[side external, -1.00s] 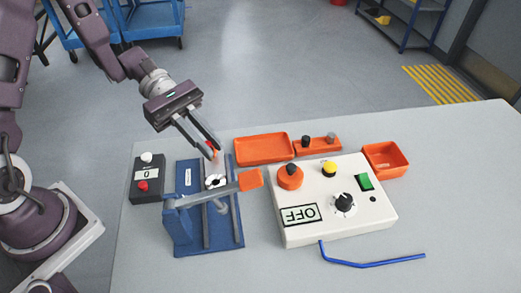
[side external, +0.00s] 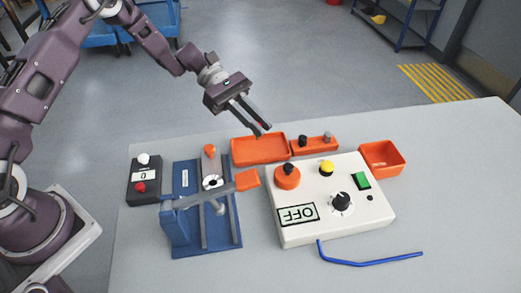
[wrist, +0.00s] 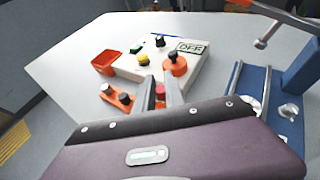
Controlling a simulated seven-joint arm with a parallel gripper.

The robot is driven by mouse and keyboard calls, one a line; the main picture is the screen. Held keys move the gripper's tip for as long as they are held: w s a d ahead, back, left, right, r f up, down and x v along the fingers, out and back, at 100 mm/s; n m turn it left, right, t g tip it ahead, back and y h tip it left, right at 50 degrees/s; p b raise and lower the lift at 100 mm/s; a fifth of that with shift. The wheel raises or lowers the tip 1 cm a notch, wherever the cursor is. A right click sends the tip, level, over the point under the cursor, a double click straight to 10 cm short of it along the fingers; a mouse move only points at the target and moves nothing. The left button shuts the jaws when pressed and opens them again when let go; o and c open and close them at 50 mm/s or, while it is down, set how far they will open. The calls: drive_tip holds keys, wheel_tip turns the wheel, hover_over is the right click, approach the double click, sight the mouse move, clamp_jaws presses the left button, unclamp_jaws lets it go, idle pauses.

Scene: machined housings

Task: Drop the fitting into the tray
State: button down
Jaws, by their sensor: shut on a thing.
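The fitting (wrist: 160,90) shows as a small red piece between my fingers in the wrist view. My gripper (side external: 262,131) is shut on it; it also shows in the wrist view (wrist: 160,95). In the side view the fingers hide most of the fitting. The shallow orange tray (side external: 245,158) lies flat on the table, left of the small orange holder. My fingertips are in front of the tray's back edge in the side view and look to be above it. The height gap cannot be told exactly.
A blue clamp fixture (side external: 180,230) with a grey lever stands left of the white control box (side external: 300,230). An orange holder (side external: 316,147) with two knobbed pieces and a square orange bin (side external: 382,158) are to the right. A blue rod (side external: 370,263) lies in front.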

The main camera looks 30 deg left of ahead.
drive_tip(key=w+d, duration=0.1)
drive_tip(key=w, duration=0.1)
hover_over(266, 153)
wheel_tip(266, 153, down, 7)
drive_tip(key=shift+r, duration=0.2)
drive_tip(key=c, duration=1.3)
unclamp_jaws()
drive_tip(key=shift+s, duration=0.1)
drive_tip(key=shift+c, duration=0.2)
